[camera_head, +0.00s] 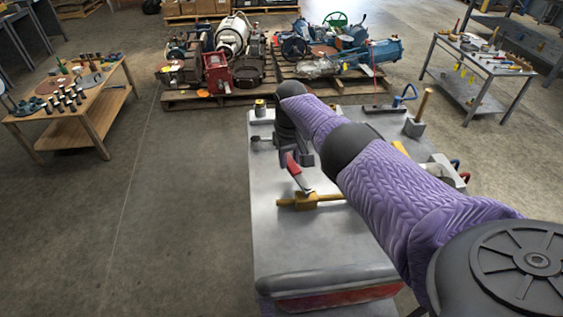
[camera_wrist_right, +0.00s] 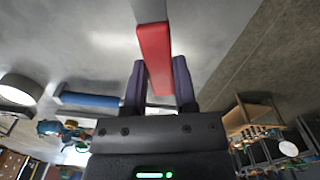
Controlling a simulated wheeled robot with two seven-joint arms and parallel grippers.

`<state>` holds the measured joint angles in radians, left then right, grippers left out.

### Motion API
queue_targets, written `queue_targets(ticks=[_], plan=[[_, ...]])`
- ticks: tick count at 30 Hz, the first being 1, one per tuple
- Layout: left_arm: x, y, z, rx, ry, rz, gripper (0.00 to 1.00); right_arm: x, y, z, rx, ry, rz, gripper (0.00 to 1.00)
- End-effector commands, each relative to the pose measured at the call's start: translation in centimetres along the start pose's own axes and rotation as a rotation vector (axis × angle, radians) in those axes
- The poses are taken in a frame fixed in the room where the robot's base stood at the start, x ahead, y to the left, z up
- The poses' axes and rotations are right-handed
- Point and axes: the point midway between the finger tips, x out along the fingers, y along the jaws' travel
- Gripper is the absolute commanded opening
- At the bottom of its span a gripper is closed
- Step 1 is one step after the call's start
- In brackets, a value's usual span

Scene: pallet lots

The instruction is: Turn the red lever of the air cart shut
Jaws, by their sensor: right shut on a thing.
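The red lever (camera_head: 293,165) rises at a slant from a brass valve (camera_head: 305,202) on the grey top of the air cart (camera_head: 280,240). Its lower part is bare metal. My right gripper (camera_head: 296,155) is at the upper end of the lever, with the arm reaching in from the right. In the right wrist view the red lever (camera_wrist_right: 154,58) runs between the two dark fingers of my right gripper (camera_wrist_right: 158,78), which is shut on it. My left gripper is not in view.
A small brass-topped fitting (camera_head: 260,108) stands at the cart's far left corner. A wooden-handled tool (camera_head: 417,115) and a blue handle (camera_head: 405,95) are at the far right. Loaded pallets (camera_head: 205,99) stand behind. Floor left of the cart is clear.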

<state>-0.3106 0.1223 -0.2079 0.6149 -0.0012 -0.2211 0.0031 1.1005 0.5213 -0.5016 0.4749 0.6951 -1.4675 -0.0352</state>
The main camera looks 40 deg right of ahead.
Motion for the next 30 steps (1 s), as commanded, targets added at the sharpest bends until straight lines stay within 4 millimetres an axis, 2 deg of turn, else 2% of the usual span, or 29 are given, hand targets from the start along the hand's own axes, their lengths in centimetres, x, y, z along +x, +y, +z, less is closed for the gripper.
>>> queue_targets(ticks=[13,22,30], plan=[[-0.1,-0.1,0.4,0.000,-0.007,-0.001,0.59,-0.2,2.4,0.2,0.274,0.006,0.000,0.00],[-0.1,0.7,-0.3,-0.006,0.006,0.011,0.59,-0.2,3.0,0.3,0.338,0.008,0.000,0.00],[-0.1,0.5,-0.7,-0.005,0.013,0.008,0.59,-0.2,3.1,0.3,0.347,0.009,0.001,0.00]])
